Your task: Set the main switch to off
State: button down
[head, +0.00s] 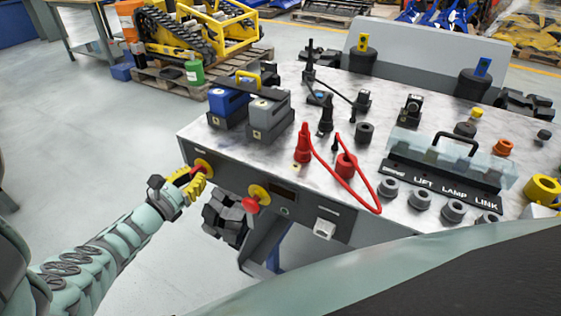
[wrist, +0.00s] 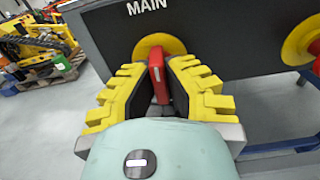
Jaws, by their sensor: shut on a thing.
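The main switch is a red handle (wrist: 156,72) on a round yellow plate (wrist: 158,43), under the word MAIN on the grey front panel in the wrist view. In the head view its yellow plate (head: 203,165) is at the left end of the panel. My gripper (wrist: 155,85), with yellow ridged fingers, is shut on the red handle, one finger on each side. In the wrist view the handle looks nearly upright. My gripper also shows in the head view (head: 196,180), where its fingers cover part of the switch. I cannot read any on or off marks.
A red knob on a yellow plate (head: 251,204) is on the same panel to the right. The floor (head: 90,150) to the left is clear.

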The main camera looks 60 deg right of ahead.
jog(key=shift+w+a+f+n, duration=0.1)
jog(key=shift+f+n, duration=0.05)
jog(key=shift+n, duration=0.15)
jog(key=c, duration=1)
grip_release()
jog(key=a, duration=0.8)
jog(key=s+a, duration=0.1)
jog(key=a, duration=0.3)
jog(key=shift+d, duration=0.1)
